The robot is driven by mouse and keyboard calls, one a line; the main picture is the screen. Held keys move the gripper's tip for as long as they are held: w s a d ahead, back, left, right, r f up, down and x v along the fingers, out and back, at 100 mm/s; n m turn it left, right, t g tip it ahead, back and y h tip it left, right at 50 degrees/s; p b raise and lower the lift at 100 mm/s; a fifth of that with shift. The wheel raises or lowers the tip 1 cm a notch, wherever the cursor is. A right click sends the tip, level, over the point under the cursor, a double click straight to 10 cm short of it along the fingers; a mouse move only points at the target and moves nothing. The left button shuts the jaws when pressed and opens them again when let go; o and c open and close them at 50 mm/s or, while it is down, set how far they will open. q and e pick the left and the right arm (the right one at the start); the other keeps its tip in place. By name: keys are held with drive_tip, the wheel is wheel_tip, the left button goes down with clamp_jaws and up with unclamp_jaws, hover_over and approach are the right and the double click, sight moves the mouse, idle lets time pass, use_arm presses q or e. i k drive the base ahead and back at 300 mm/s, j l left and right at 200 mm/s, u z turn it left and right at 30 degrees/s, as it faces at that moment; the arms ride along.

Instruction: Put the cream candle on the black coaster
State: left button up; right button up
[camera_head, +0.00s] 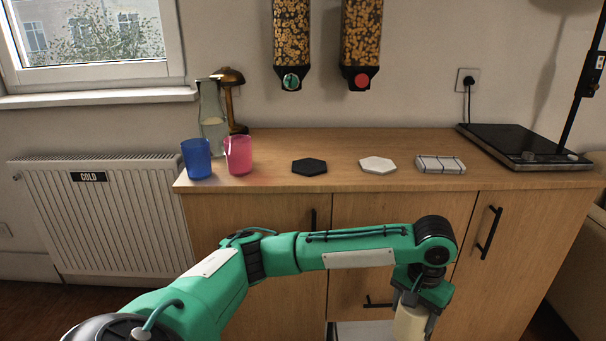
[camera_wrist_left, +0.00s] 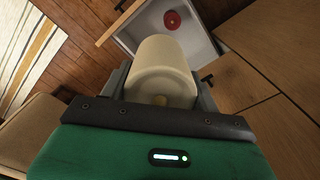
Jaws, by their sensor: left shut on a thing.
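My left gripper (camera_head: 411,308) is shut on the cream candle (camera_head: 409,324) and holds it in front of the cabinet, below the counter top. In the left wrist view the candle (camera_wrist_left: 161,72) sits between the two fingers of the gripper (camera_wrist_left: 160,92). The black coaster (camera_head: 309,167) is a dark hexagon lying flat on the counter, left of the white hexagonal coaster (camera_head: 377,164). Nothing stands on the black coaster. My right gripper is in neither view.
A blue cup (camera_head: 197,159) and a pink cup (camera_head: 238,156) stand left of the coasters. A white block (camera_head: 440,164) and a hob (camera_head: 520,143) are to the right. Two dispensers hang above. An open drawer (camera_wrist_left: 200,40) holding a red object (camera_wrist_left: 172,20) lies below the candle.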

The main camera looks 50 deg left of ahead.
sight(309, 165)
drive_tip(key=k+j, duration=0.2)
drive_tip(key=j, duration=0.2)
drive_tip(key=k+j, duration=0.25)
drive_tip(key=j, duration=0.2)
drive_tip(key=k+j, duration=0.2)
drive_tip(key=j, duration=0.2)
drive_tip(key=k+j+z, duration=0.1)
drive_tip(key=j, duration=0.3)
drive_tip(key=k, duration=0.15)
